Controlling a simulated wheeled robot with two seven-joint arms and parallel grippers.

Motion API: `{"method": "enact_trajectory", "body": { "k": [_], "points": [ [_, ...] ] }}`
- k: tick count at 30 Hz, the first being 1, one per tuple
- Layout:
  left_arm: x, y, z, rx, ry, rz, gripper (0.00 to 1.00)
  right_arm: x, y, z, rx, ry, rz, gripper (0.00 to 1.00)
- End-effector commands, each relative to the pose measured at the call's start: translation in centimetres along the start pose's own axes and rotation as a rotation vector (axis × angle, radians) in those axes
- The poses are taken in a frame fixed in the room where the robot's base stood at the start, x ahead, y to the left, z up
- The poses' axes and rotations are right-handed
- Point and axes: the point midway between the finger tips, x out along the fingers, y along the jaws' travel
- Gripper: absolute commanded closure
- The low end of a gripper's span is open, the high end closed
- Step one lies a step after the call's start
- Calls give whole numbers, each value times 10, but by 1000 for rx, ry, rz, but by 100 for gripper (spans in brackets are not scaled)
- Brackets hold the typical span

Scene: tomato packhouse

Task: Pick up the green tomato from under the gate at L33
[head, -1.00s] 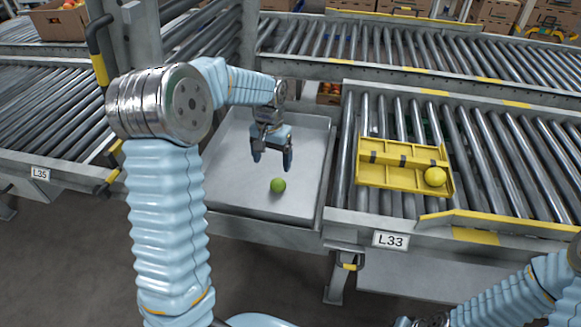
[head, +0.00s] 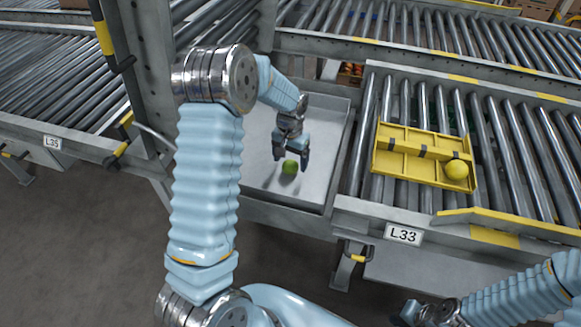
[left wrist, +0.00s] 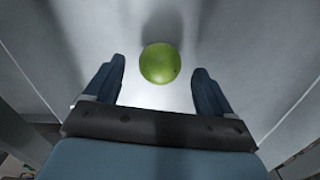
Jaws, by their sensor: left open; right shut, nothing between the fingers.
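The round green tomato (head: 289,167) lies on the floor of a shallow grey tray (head: 262,187), left of the roller lane with the L33 sign (head: 403,235). My left gripper (head: 291,157) is open just above it, fingers pointing down. In the left wrist view the tomato (left wrist: 160,63) shows whole between the two fingertips of my left gripper (left wrist: 160,80), slightly beyond them, with clear space on both sides. My right gripper (head: 410,312) is shut and empty at the bottom right, partly cut off by the picture edge.
The tray's raised walls stand around my left gripper. A grey post (head: 150,80) stands left of my left arm. The L35 sign (head: 52,142) is far left.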

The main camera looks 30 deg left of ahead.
Motion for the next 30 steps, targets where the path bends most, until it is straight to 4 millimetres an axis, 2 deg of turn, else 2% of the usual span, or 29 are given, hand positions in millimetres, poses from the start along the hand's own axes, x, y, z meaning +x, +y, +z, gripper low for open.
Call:
{"method": "enact_trajectory", "body": {
  "k": [1, 4, 11, 14, 20, 30],
  "points": [
    [9, 0, 0, 0, -2, 0, 16, 1, 1, 0, 1, 0, 0, 100],
    [18, 0, 0, 0, -1, 0, 16, 1, 1, 0, 1, 1, 1, 100],
    [20, 0, 0, 0, 1, 0, 16, 1, 1, 0, 1, 1, 1, 100],
    [20, 0, 0, 0, 1, 0, 28, 1, 1, 0, 1, 1, 1, 100],
    [20, 0, 0, 0, 1, 0, 59, 1, 1, 0, 1, 1, 1, 100],
    [18, 0, 0, 0, 2, 0, 61, 1, 1, 0, 1, 1, 1, 100]
  ]
}}
